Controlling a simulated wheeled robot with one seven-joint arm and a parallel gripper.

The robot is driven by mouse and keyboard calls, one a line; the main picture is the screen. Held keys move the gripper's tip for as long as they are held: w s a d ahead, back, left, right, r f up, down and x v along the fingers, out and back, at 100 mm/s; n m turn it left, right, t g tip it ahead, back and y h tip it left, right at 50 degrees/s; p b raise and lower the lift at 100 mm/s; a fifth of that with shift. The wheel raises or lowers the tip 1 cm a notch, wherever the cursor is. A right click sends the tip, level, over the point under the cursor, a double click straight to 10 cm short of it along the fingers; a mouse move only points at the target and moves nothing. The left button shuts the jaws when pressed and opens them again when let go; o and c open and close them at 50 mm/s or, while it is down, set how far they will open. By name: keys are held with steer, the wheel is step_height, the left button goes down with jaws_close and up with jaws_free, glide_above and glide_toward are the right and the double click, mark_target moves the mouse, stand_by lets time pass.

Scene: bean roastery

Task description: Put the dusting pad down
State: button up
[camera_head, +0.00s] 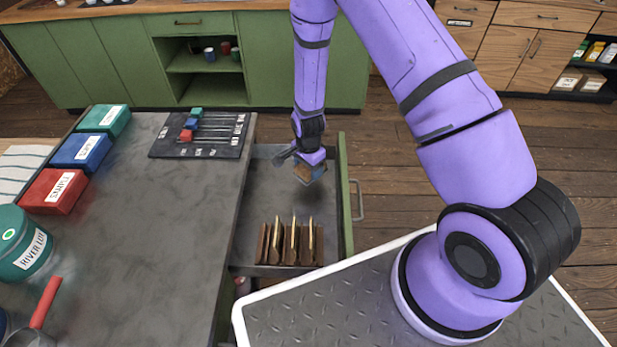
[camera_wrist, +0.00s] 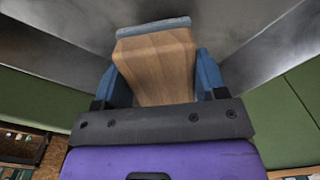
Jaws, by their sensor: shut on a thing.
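My gripper (camera_head: 307,166) is over the open drawer (camera_head: 262,205) beside the grey counter. In the wrist view my gripper (camera_wrist: 165,85) has its blue fingers on both sides of the dusting pad (camera_wrist: 157,60). The pad has a wooden block body and a grey layer at its far end. The dusting pad also shows small in the head view (camera_head: 309,173), below the wrist. It looks held above the drawer floor; whether it touches anything I cannot tell.
A brown slotted rack (camera_head: 290,245) with upright thin pieces stands at the drawer's near end. The drawer floor around the pad looks bare. A dark board with sliding coloured blocks (camera_head: 203,135), sample boxes (camera_head: 82,150) and a green tin (camera_head: 22,250) stand on the counter (camera_head: 150,235).

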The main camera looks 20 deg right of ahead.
steer(key=shift+f, duration=2.65)
steer(key=shift+f, duration=0.15)
steer(key=o, duration=1.2)
step_height(320, 180, up, 12)
steer(key=shift+r, duration=0.25)
